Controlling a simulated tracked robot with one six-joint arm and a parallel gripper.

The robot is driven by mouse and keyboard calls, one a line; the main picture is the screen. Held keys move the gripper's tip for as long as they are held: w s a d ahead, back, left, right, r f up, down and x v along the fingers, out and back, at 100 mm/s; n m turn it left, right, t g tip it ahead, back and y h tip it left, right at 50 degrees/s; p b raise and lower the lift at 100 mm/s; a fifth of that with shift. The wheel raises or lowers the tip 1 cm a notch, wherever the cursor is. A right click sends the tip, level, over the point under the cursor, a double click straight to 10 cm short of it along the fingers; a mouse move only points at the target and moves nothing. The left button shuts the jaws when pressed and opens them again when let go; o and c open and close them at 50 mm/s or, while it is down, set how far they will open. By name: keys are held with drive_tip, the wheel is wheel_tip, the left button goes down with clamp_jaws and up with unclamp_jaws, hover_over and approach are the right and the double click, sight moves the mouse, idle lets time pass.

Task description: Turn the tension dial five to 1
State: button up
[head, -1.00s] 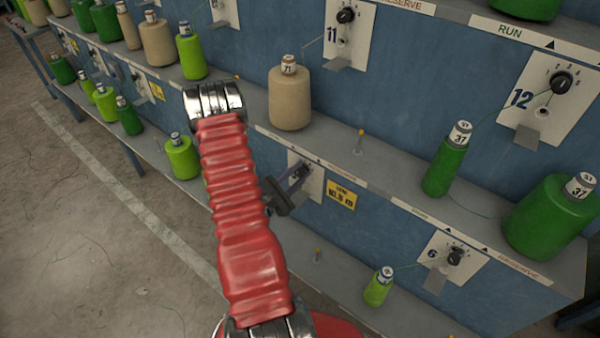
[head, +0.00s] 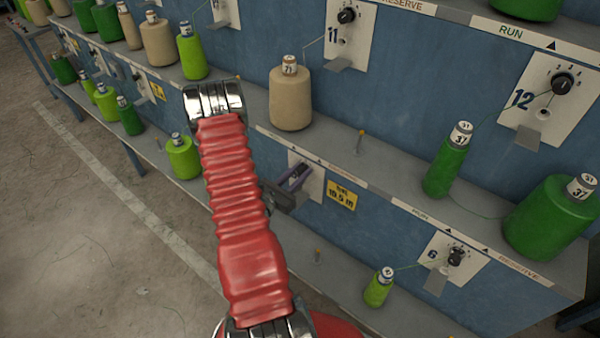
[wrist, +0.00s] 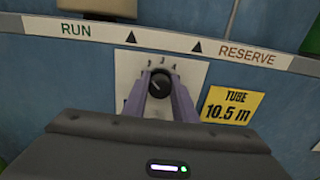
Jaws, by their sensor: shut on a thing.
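The tension dial (wrist: 160,82) is a black round knob on a white plate (wrist: 192,72) in the wrist view. Small numerals, with 3 and 4 legible, arc above it. A pale mark shows on the knob's left side, too small to read surely. My gripper (wrist: 161,90) has its two purple fingers on either side of the knob, shut on it. In the head view my gripper (head: 294,178) reaches this plate from the left, behind my red arm. The knob is hidden there, and the plate's own number is hidden in both views.
A yellow "TUBE 10.5 m" label (wrist: 232,105) sits right of the plate. A shelf edge (wrist: 230,50) marked RUN and RESERVE runs just above. Dial 6 (head: 455,257) and a lime cone (head: 379,287) stand to the right. A beige cone (head: 290,97) stands on the shelf above.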

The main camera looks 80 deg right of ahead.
drive_tip(key=n, duration=0.7)
drive_tip(key=shift+s+a+f, duration=0.15)
drive_tip(key=shift+f, duration=0.1)
idle(0.4)
drive_tip(key=o, duration=1)
drive_tip(key=shift+r, duration=0.15)
drive_tip(key=shift+o, duration=0.2)
drive_tip(key=shift+w+a, duration=0.4)
drive_tip(key=shift+w, duration=0.05)
drive_tip(key=v, duration=1.2)
drive_tip(key=shift+a, duration=0.3)
